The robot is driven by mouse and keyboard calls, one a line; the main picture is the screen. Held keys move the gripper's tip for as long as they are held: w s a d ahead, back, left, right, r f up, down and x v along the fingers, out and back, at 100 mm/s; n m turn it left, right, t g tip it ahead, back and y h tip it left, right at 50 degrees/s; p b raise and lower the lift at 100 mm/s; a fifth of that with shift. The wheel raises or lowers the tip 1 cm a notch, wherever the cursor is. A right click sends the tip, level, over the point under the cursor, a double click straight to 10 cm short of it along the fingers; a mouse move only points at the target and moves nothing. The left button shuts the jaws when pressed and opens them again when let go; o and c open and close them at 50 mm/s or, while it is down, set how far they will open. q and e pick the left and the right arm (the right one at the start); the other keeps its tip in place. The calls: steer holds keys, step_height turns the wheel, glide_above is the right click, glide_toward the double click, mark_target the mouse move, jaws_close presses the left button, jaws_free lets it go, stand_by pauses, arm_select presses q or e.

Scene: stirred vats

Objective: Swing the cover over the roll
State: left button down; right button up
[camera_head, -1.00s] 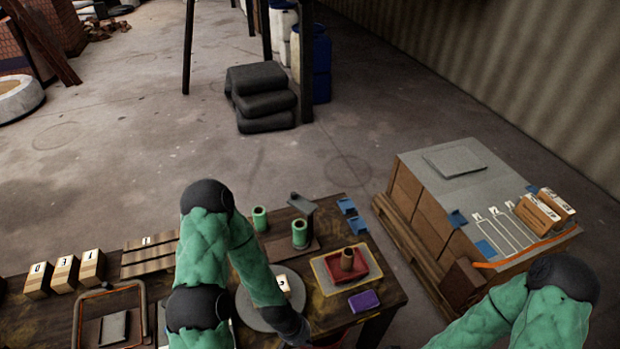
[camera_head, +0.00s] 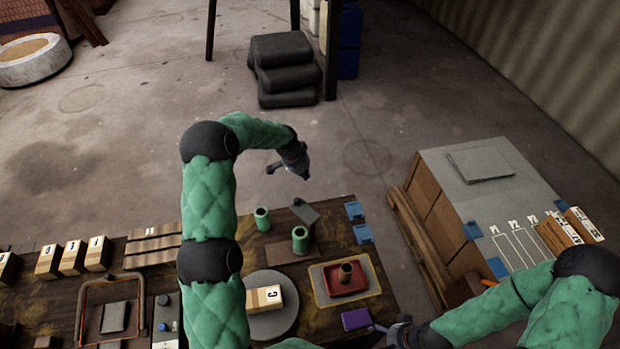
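A green roll (camera_head: 300,240) stands upright on a dark brown base (camera_head: 290,253) on the table. A grey flap, which looks like the cover (camera_head: 305,210), sticks up tilted at the back of that base, behind the roll and not over it. A second green roll (camera_head: 262,218) stands to the left. My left gripper (camera_head: 288,172) is in the air above and beyond the cover, apart from it; its fingers look spread and empty. My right gripper (camera_head: 385,330) is low at the table's front right, beside the purple block (camera_head: 356,319); its fingers are too small to read.
A red tray (camera_head: 330,285) with a brown cup (camera_head: 346,272) is right of the roll. A grey disc (camera_head: 285,325) bears a lettered block (camera_head: 263,298). Blue clips (camera_head: 362,233) lie at the table's right edge.

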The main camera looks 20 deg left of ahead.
arm_select(q)
steer(key=p, duration=0.2)
glide_toward(302, 199)
steer(key=w+f, duration=0.1)
steer(key=w+d+f, duration=0.1)
steer(key=f, duration=0.1)
steer(key=w+f, duration=0.1)
steer(key=f, duration=0.1)
steer(key=shift+w+d, duration=0.1)
steer(key=shift+d, duration=0.2)
steer(key=shift+f, duration=0.1)
arm_select(e)
steer(key=shift+s+r, duration=0.25)
steer(key=shift+r, duration=0.3)
steer(key=shift+s+r, duration=0.25)
steer(key=shift+r, duration=0.25)
arm_select(q)
steer(key=shift+a, duration=0.1)
steer(key=shift+s+a+n+b, duration=0.1)
steer(key=shift+s+n+b, duration=0.2)
steer(key=shift+b, duration=0.1)
arm_select(e)
steer(key=shift+f, duration=0.3)
